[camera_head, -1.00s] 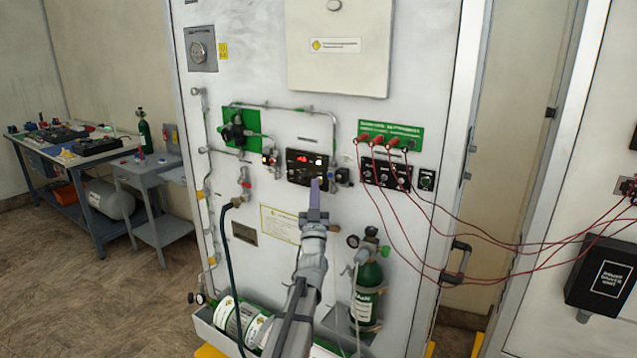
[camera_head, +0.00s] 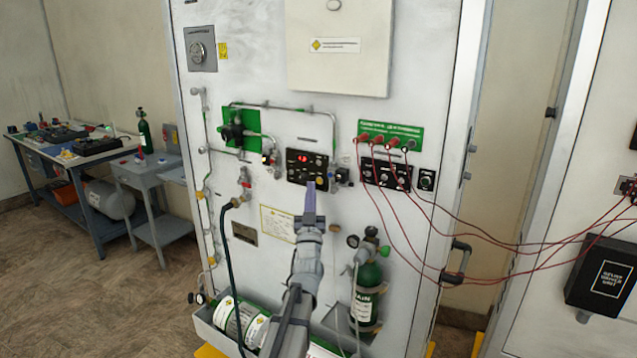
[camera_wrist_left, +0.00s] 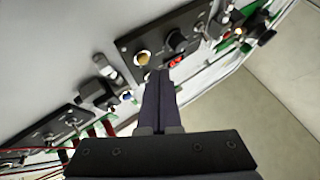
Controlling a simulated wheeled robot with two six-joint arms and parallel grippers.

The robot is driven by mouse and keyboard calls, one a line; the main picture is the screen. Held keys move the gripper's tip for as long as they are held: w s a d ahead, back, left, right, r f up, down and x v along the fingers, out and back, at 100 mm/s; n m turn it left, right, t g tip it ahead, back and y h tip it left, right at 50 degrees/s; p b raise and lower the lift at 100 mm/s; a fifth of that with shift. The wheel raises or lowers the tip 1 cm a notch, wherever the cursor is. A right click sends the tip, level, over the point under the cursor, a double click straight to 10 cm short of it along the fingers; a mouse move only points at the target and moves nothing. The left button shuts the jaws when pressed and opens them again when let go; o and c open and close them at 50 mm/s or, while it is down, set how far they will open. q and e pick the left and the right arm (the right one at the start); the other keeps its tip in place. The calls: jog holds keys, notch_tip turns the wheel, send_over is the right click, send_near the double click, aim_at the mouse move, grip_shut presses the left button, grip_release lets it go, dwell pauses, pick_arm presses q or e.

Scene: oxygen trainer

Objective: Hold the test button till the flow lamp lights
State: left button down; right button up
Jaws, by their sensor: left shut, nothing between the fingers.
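A black control panel (camera_head: 307,167) with a red lit display (camera_head: 303,158) is on the white cabinet. A round yellow-gold button (camera_head: 320,183) sits at its lower right; it also shows large in the left wrist view (camera_wrist_left: 143,57). The labels are too small to read, and I cannot tell which light is the flow lamp. My left gripper (camera_head: 311,188) is shut and empty, its tips just below and left of the button. In the left wrist view, the shut fingertips (camera_wrist_left: 159,73) are close to the button and appear apart from it. My right gripper is out of view.
Red leads (camera_head: 393,220) hang from the sockets under a green label, right of the panel. A green cylinder (camera_head: 368,291) stands below right. Pipes and a valve on a green plate (camera_head: 242,127) are left of the panel.

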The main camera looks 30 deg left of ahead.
pick_arm(q)
jog(key=s, duration=0.4)
jog(key=shift+s+a, duration=0.15)
jog(key=shift+s, duration=0.1)
dwell(0.4)
